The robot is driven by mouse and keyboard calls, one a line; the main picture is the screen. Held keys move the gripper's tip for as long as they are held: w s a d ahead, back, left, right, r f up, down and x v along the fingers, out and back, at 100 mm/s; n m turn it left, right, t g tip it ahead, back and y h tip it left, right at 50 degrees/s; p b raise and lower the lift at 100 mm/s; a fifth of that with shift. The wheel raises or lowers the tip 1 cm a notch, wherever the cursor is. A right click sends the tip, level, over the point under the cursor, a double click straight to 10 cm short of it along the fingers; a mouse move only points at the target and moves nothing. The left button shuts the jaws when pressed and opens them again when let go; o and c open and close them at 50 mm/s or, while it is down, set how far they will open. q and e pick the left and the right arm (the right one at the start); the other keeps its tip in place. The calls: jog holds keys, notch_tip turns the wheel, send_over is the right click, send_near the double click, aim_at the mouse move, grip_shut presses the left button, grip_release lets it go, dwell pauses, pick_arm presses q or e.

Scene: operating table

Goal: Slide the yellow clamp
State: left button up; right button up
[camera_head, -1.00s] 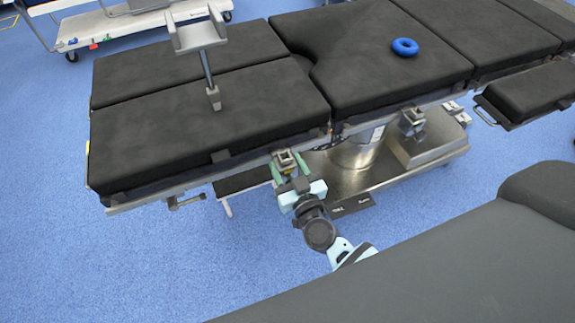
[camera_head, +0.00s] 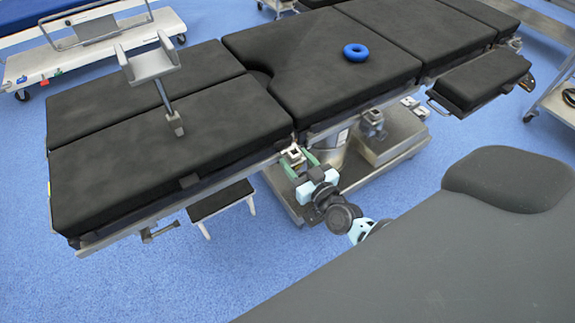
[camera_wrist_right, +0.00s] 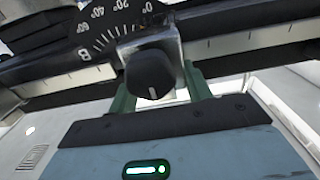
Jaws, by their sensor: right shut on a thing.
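The clamp (camera_head: 293,156) sits on the near side rail of the operating table (camera_head: 150,140), just below the seam between two cushions. It looks mostly metallic here, and I cannot make out a clear yellow. My right gripper (camera_head: 297,163) has its green fingers on either side of the clamp, shut on it. In the right wrist view the clamp shows as a metal block (camera_wrist_right: 168,42) with a black knob (camera_wrist_right: 150,74) between the fingers (camera_wrist_right: 160,95). A degree scale (camera_wrist_right: 112,22) lies behind it. My left gripper is not in view.
A second metal clamp (camera_head: 372,122) sits farther right on the rail. A small step stool (camera_head: 220,200) is below. A side handle (camera_head: 158,233) hangs at left.

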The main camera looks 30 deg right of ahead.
jog(key=shift+d, duration=0.3)
jog(key=o, duration=1.3)
jog(key=shift+d, duration=0.1)
jog(key=shift+o, duration=0.4)
jog(key=shift+s, duration=0.3)
jog(key=s, duration=0.7)
